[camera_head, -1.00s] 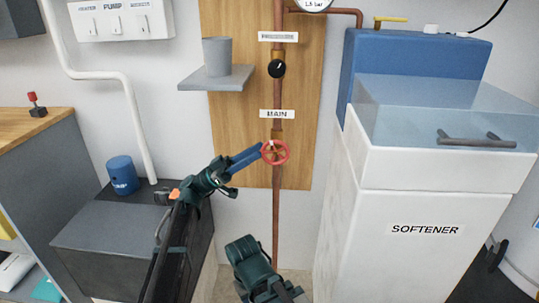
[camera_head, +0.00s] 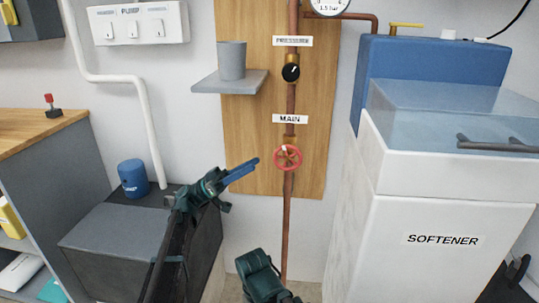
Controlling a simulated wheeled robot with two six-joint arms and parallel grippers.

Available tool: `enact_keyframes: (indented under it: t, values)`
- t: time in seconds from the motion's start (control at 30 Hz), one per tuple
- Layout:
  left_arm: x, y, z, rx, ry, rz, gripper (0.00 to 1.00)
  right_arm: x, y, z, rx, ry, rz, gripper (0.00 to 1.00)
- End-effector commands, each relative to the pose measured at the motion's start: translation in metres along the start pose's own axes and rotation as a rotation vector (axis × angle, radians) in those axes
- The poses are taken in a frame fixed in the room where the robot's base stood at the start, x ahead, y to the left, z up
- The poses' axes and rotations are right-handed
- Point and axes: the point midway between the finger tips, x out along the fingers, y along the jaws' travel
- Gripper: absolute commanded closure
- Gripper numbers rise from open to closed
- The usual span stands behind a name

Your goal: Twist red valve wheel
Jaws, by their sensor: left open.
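The red valve wheel (camera_head: 287,158) is on the vertical copper pipe, below the MAIN label (camera_head: 290,119), against the wooden board. A pale mark shows near its upper left rim. My left gripper (camera_head: 256,163) has long blue fingers pointing up and right at the wheel. It is open and empty, with a small gap between its fingertips and the wheel's left rim. Part of my right arm shows at the bottom centre; its gripper cannot be made out.
A black knob (camera_head: 291,72) and a gauge (camera_head: 327,5) sit higher on the pipework. A grey shelf (camera_head: 229,83) with a grey cup (camera_head: 232,60) juts out at upper left. The white softener cabinet (camera_head: 430,240) stands to the right. A blue pump (camera_head: 133,178) is at left.

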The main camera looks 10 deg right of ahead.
Motion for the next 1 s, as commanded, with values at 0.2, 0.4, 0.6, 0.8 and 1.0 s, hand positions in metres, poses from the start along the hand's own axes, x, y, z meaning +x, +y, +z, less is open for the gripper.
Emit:
enact_keyframes:
  t: [0.2, 0.4, 0.6, 0.8, 1.0]
  values:
    - [0.012, 0.001, -0.019, -0.458, -0.089, -0.038, 0.55, -0.040, 0.004, 0.002, 0.000, -0.001, 0.001, 0.50]
    - [0.017, 0.002, -0.031, -0.992, -0.169, -0.133, 0.55, -0.075, 0.008, 0.004, -0.001, -0.003, 0.002, 0.50]
    - [0.019, 0.003, -0.043, -1.528, -0.208, -0.280, 0.55, -0.109, 0.011, 0.006, -0.001, -0.004, 0.003, 0.50]
    - [0.018, 0.005, -0.057, -2.056, -0.183, -0.476, 0.55, -0.142, 0.015, 0.009, -0.002, -0.005, 0.004, 0.50]
    - [0.015, 0.008, -0.068, -2.516, -0.088, -0.687, 0.55, -0.171, 0.018, 0.010, -0.002, -0.006, 0.005, 0.50]
